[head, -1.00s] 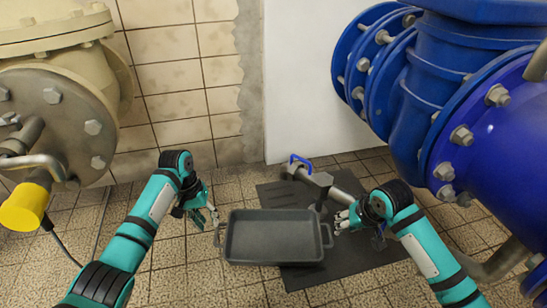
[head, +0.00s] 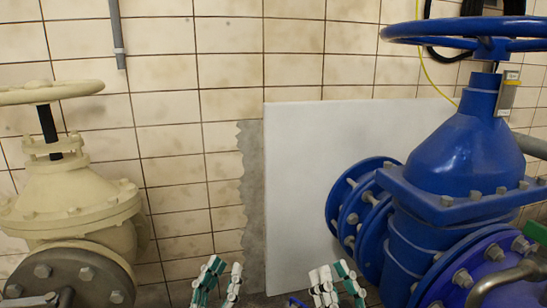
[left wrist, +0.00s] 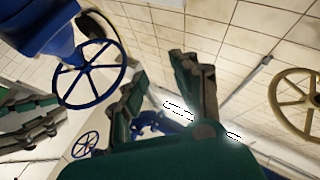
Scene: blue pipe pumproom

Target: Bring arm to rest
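My left gripper (head: 217,278) points upward at the bottom edge of the head view, its fingers apart with nothing between them. In the left wrist view my left gripper (left wrist: 158,78) shows its two green and grey fingers spread, also empty. My right gripper (head: 335,282) stands upright to its right in the head view, fingers apart and empty. It also shows at the left of the left wrist view (left wrist: 30,122). The arms below both grippers are outside the head view.
A large blue valve (head: 440,170) with a blue handwheel stands close on the right. A cream valve (head: 70,190) stands on the left. A white panel (head: 325,170) leans against the tiled wall (head: 190,110) behind the grippers. The space between the valves is clear above the grippers.

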